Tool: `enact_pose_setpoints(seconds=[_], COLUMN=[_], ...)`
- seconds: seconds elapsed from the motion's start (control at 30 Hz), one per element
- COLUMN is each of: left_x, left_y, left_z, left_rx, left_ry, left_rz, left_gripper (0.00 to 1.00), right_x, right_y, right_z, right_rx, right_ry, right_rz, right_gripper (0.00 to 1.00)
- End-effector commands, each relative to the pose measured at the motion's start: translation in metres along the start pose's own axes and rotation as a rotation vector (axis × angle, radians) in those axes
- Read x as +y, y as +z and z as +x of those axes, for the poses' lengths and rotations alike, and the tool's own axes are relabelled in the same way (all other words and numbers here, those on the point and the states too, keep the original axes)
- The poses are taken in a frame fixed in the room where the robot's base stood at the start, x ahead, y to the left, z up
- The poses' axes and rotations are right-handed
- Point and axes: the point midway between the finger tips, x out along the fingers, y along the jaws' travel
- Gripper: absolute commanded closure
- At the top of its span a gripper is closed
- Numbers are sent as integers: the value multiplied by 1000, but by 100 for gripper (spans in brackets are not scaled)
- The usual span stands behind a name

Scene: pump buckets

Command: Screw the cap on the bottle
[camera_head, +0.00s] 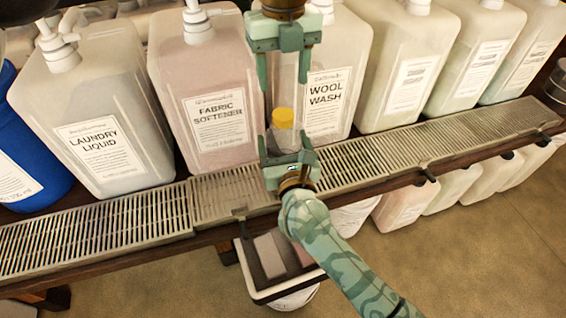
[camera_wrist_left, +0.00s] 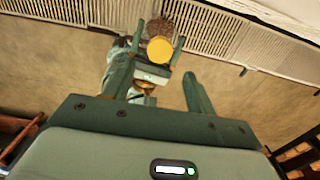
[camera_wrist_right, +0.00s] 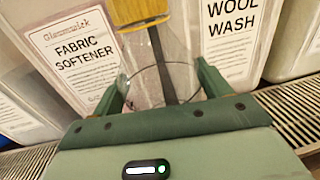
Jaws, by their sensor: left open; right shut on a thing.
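A small clear bottle (camera_head: 284,141) stands roughly upright over the drip grating, with a yellow cap (camera_head: 283,118) at its top. How firmly the cap sits cannot be told. My right gripper (camera_head: 286,146) is shut on the bottle's sides from the front; the clear body shows between its fingers in the right wrist view (camera_wrist_right: 168,75). My left gripper (camera_head: 283,82) is open and empty, pointing down above the cap and apart from it. In the left wrist view the round cap top (camera_wrist_left: 160,50) lies between and beyond its fingers.
Large pump jugs stand in a row behind, including laundry liquid (camera_head: 100,125), fabric softener (camera_head: 205,95) and wool wash (camera_head: 342,75). The grating (camera_head: 120,225) runs along the shelf's front. A white-rimmed bin (camera_head: 265,293) stands below, and a blue container (camera_head: 30,150) at far left.

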Motion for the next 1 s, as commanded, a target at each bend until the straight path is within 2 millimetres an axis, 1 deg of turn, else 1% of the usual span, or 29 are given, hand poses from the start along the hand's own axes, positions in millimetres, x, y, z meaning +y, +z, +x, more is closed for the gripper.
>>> enact_pose_setpoints(seconds=[0.17,0.4,0.6,0.77,1.0], left_x=[0,0,0,0,0], left_y=[0,0,0,0,0], left_z=[13,50,73,80,80], left_rx=[2,2,1,0,0], left_ry=[1,1,1,0,0], left_rz=[2,2,3,3,3], left_gripper=[44,44,44,44,44], right_x=[0,0,0,0,0], right_y=[-1,-1,-1,-1,-1], right_z=[0,0,0,0,0], right_rx=[2,2,2,2,1], right_ry=[0,0,0,0,0], right_rz=[1,1,1,1,1], right_gripper=[87,87,87,87,87])
